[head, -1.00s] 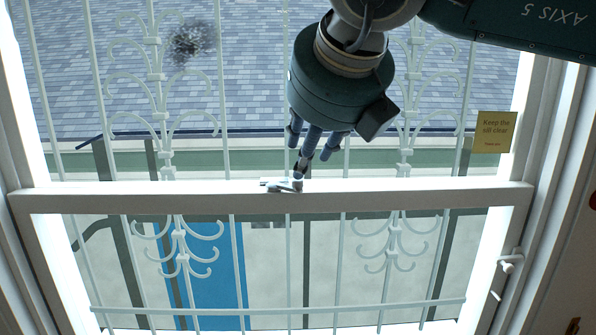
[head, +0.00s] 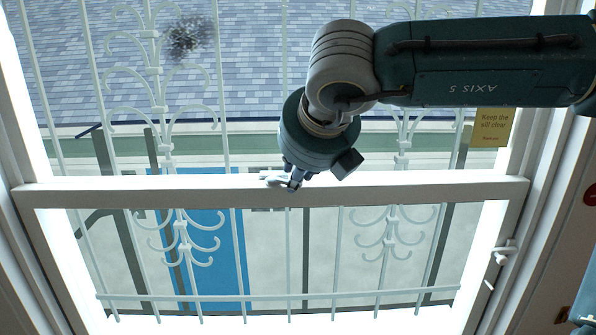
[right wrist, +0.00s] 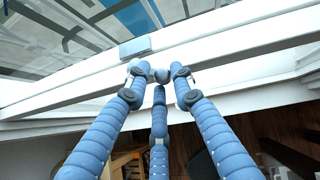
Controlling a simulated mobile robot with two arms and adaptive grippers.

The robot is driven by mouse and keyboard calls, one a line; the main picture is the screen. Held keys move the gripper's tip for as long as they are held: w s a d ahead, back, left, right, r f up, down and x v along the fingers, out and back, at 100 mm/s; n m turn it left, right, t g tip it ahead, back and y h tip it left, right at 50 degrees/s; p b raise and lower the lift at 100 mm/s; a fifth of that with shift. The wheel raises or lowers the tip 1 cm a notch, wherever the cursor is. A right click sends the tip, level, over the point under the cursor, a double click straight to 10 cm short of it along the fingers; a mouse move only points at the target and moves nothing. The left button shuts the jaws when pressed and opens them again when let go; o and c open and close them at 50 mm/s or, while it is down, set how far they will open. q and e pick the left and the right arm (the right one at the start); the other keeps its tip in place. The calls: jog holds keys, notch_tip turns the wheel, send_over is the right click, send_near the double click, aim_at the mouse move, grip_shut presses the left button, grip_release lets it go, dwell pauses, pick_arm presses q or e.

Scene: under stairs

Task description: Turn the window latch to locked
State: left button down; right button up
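The small white window latch (head: 272,180) sits on the middle rail (head: 420,192) of the window, left of centre in the head view. My right gripper (head: 293,181) reaches down to it, and its fingertips overlap the latch's right end. In the right wrist view, three blue fingers of that gripper (right wrist: 158,76) surround a pale rounded part of the latch (right wrist: 144,69). I cannot tell whether they press on it. A light grey plate (right wrist: 135,48) lies on the rail just beyond. The lever's exact angle is partly hidden. My left gripper is not in view.
A white scrolled grille (head: 160,110) stands behind the glass. A yellow note (head: 492,127) is on the right side of the window, beside my right arm. A white handle (head: 506,250) sits on the right frame. The lower window area is clear of my arm.

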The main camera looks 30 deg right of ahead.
jog(key=shift+r, duration=0.1)
grip_shut()
jog(key=shift+w, duration=0.1)
